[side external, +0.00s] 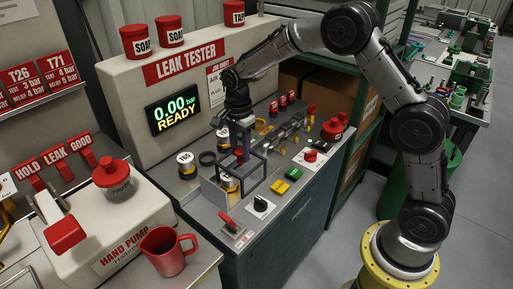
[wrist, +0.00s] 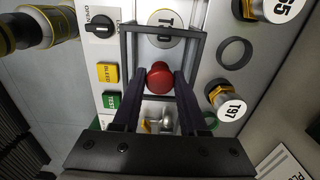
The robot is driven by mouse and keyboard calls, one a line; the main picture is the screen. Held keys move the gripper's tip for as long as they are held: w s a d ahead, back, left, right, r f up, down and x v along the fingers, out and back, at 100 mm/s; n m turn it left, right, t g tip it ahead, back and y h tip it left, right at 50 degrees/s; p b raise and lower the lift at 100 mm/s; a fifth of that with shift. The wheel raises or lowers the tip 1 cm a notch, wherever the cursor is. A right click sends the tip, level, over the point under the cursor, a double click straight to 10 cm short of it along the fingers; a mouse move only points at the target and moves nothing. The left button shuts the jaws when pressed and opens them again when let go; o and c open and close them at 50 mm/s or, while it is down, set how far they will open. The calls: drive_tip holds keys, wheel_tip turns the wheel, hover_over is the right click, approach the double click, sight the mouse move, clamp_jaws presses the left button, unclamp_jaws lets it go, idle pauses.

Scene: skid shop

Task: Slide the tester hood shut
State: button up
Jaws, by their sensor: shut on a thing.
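The tester hood is a dark open box frame (side external: 266,166) on the leak tester's bench top. In the wrist view, the frame (wrist: 162,27) surrounds a round labelled part (wrist: 164,42), and a red knob (wrist: 158,77) shows nearer my fingers. My gripper (side external: 240,150) reaches down at the hood, and its two dark fingers are closed on the sides of the red knob. A yellow-banded part (side external: 229,184) shows in and beside the frame in the side view. Whether the hood fully covers it is hard to tell.
The display (side external: 173,108) reads 0.00 bar READY. Capped parts (side external: 186,164) stand left of the hood. A green button (side external: 279,186), a yellow button (side external: 293,173), a black dial (side external: 261,205) and a red lever (side external: 229,222) line the front. A red mug (side external: 165,250) stands at front left.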

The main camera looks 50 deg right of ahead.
sight(228, 171)
drive_tip(key=shift+a, duration=0.1)
drive_tip(key=shift+a+r, duration=0.1)
drive_tip(key=shift+a, duration=1.7)
drive_tip(key=shift+a, duration=0.85)
drive_tip(key=o, duration=1)
drive_tip(key=shift+r, duration=3.7)
